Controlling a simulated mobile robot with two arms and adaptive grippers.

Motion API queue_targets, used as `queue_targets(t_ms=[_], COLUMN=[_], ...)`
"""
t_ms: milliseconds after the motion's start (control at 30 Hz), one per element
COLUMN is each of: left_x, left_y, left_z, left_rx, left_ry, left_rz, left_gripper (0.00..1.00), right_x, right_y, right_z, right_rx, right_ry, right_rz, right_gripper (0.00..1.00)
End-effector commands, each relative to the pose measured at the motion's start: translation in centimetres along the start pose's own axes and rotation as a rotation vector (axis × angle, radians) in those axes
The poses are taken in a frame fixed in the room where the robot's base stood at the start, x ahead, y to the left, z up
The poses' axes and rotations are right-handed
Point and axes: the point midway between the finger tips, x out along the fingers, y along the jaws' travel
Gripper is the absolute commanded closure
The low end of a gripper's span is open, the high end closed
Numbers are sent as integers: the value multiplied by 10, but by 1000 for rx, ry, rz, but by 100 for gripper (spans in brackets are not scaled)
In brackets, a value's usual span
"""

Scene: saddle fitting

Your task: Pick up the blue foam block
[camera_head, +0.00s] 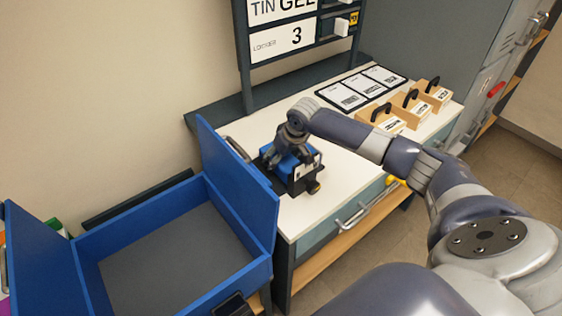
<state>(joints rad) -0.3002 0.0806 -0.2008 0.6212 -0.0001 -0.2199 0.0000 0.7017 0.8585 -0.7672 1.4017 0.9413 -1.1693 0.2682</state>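A blue block (283,170), which looks like the foam block, sits in or against a dark fixture (298,187) near the left end of the white worktop. My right arm comes in from the right, and its gripper (287,153) points down at the block from above. The fingers overlap the block and are small and dark, so I cannot tell whether they are closed on it. Part of the block is hidden by the gripper. My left gripper is not in view.
An open blue case (262,272) with a raised lid stands at front left. Several wooden blocks with black handles (411,106) and a dark board of white cards (360,88) are at the worktop's back right. A rack with signs (283,42) rises behind. The middle worktop (345,170) is clear.

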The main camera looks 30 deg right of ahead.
Motion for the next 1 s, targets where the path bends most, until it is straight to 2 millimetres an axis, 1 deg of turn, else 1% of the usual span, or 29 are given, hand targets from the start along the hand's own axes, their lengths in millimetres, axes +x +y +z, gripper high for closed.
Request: queue_targets(t_ms=[33,100,367,467,567,800,933,1000], left_x=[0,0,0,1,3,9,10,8], left_y=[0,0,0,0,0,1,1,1], left_z=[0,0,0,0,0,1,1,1], left_rx=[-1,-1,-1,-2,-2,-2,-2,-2], left_ry=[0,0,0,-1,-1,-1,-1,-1], left_rz=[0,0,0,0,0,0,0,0], left_gripper=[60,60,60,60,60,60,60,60], right_x=[0,0,0,-4,-16,-61,-80,-92], right_y=[0,0,0,0,0,0,0,-4], right_z=[0,0,0,-2,-7,-27,-34,-38], right_rx=[0,0,0,0,0,1,1,1], right_ry=[0,0,0,2,3,5,3,2], right_rz=[0,0,0,0,0,-1,-1,-3], right_gripper=[52,65,66,66,66,66,66,66])
